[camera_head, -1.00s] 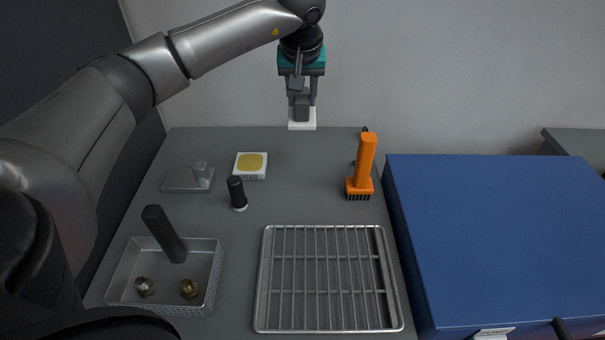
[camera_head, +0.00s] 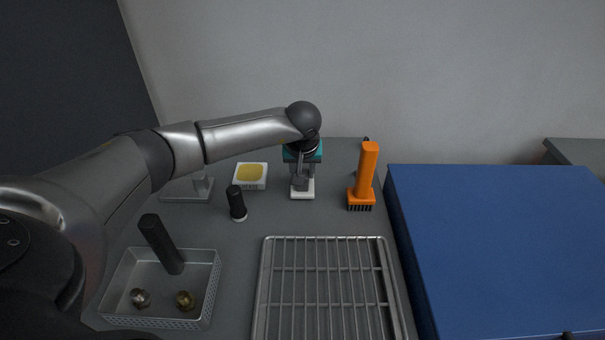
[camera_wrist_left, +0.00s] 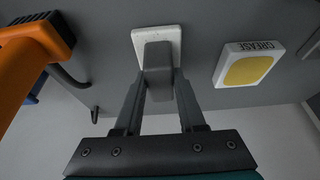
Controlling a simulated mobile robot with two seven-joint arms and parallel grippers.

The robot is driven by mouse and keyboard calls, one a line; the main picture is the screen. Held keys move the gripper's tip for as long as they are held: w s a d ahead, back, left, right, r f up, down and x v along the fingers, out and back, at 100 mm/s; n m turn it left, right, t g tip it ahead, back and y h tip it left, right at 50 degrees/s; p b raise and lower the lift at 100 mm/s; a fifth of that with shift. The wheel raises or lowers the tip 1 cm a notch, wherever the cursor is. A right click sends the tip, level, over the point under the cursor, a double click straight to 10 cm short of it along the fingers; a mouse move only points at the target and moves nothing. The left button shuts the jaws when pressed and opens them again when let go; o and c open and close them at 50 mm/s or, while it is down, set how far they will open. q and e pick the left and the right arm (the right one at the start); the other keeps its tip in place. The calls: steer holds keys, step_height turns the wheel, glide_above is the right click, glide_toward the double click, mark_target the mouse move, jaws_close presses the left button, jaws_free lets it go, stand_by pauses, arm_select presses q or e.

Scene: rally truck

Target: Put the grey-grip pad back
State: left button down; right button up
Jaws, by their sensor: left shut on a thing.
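The grey-grip pad is a white rectangular pad (camera_head: 303,194) with a grey block grip. My left gripper (camera_head: 300,180) is shut on its grip from above, at the back middle of the grey table. The pad is flat and low over the table top; I cannot tell if it touches. In the left wrist view the white pad (camera_wrist_left: 168,36) shows behind the grey grip (camera_wrist_left: 157,62), which sits between the fingers of my left gripper (camera_wrist_left: 158,78). My right gripper is not in view.
A white grease pad (camera_head: 251,175) lies left of the held pad, an upright orange brush (camera_head: 364,180) right. A black-handled tool (camera_head: 236,203), a grey plate with a block (camera_head: 187,190), a mesh tray (camera_head: 155,318), a wire rack (camera_head: 325,237) and a blue box (camera_head: 500,245) surround.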

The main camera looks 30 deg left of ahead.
arm_select(q)
steer(key=shift+f, duration=0.45)
steer(key=shift+f, duration=0.15)
steer(key=c, duration=0.5)
jaws_free()
steer(key=p+v, duration=0.1)
steer(key=v, duration=1.4)
steer(key=shift+s+a, duration=0.3)
steer(key=shift+s, duration=0.15)
